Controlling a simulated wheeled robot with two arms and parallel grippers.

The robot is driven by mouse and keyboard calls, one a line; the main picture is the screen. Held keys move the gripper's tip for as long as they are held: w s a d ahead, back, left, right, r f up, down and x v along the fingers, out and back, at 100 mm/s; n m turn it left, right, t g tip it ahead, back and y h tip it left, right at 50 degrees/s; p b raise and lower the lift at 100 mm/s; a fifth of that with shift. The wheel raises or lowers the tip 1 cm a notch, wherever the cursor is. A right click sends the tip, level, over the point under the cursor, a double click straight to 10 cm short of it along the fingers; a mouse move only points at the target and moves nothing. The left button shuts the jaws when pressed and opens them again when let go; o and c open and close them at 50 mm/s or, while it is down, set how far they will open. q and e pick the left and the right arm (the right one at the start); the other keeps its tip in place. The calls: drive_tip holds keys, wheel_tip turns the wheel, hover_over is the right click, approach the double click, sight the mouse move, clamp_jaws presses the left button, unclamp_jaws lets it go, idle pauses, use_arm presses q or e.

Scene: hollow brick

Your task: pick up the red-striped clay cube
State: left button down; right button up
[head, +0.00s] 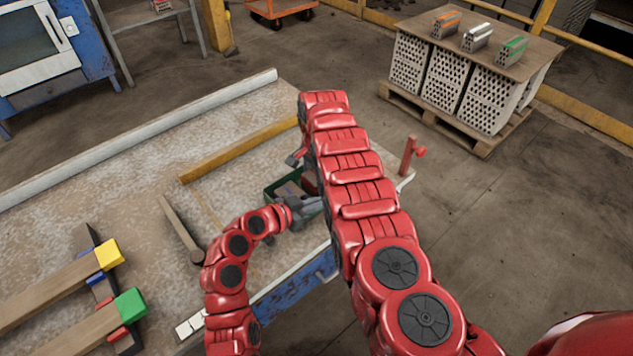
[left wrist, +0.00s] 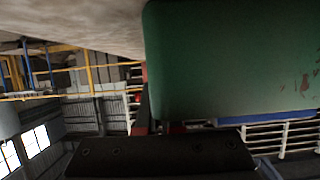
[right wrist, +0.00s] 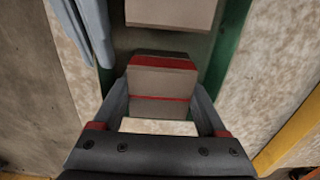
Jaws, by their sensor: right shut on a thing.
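The red-striped clay cube (right wrist: 160,83), pale brown with red bands, is between the two fingers of my right gripper (right wrist: 160,100) in the right wrist view. My right gripper is shut on it. A green-walled tray (right wrist: 226,45) lies below and around it; whether the cube touches its floor, I cannot tell. In the head view my right arm hides the cube and most of the right gripper. My left gripper (head: 304,208) is at the near side of the green tray (head: 272,192). The left wrist view shows the green wall (left wrist: 230,60) very close; the left fingers are unclear.
A second clay block (right wrist: 170,12) is beyond the cube in the tray. A yellow bar (head: 235,150) and a wooden hammer-like tool (head: 180,230) lie on the bench (head: 130,170). A red clamp post (head: 408,155) stands at its right corner. A pallet of hollow bricks (head: 465,85) stands at right.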

drive_tip(key=c, duration=0.3)
wheel_tip(320, 180, up, 10)
drive_tip(key=shift+r, duration=0.1)
use_arm(q)
drive_tip(key=c, duration=1)
unclamp_jaws()
drive_tip(key=shift+a, duration=0.1)
